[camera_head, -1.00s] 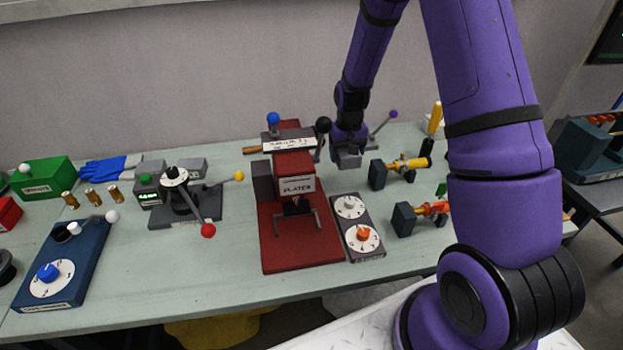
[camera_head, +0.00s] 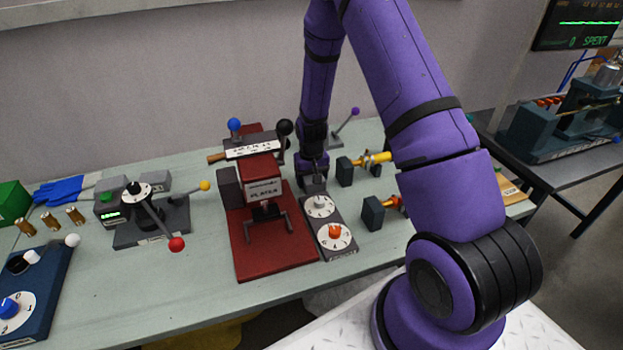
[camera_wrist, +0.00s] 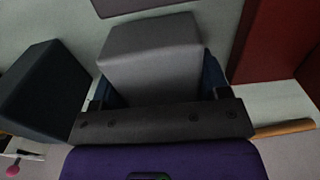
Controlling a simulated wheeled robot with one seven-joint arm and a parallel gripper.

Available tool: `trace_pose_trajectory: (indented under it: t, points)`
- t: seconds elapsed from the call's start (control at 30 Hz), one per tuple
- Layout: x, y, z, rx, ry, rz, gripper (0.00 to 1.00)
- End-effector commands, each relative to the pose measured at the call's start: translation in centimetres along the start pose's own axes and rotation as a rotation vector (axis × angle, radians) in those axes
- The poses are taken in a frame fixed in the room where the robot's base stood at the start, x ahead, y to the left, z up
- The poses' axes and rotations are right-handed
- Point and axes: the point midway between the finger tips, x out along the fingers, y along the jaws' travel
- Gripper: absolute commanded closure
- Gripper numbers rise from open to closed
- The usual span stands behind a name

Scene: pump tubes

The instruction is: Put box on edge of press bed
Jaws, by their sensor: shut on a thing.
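My gripper (camera_head: 314,180) hangs at the end of the purple arm, just behind the far end of the dial panel and right of the red press. In the wrist view my gripper (camera_wrist: 160,88) is shut on a grey box (camera_wrist: 150,52), with a finger at each side of it. The box is mostly hidden in the head view. The press bed (camera_head: 280,255) is a flat dark red plate under the press. A red part of the press also shows at the right of the wrist view (camera_wrist: 275,45).
The dial panel (camera_head: 328,228) stands along the bed's right side. Teal brackets with brass fittings (camera_head: 373,212) stand right of it. Black-ball (camera_head: 284,127) and blue-ball (camera_head: 234,125) levers rise from the press. The bed's front part is mostly clear.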

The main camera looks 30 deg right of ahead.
Motion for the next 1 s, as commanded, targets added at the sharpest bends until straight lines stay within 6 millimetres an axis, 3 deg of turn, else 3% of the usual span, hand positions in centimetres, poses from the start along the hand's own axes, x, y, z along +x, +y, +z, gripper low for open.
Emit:
trace_pose_trajectory:
  t: [0.17, 0.2, 0.3, 0.67, 1.0]
  points:
    - [0.3, 0.0, 0.0, 0.0, -0.001, 0.0, 0.59]
    - [0.3, 0.0, 0.0, 0.0, -0.001, 0.0, 0.22]
    - [0.3, 0.0, 0.0, 0.0, -0.001, 0.0, 0.06]
    - [-0.4, 0.0, -0.1, 0.0, 0.002, 0.0, 0.06]
    - [-6.1, 0.0, -0.1, 0.0, 0.004, 0.0, 0.06]
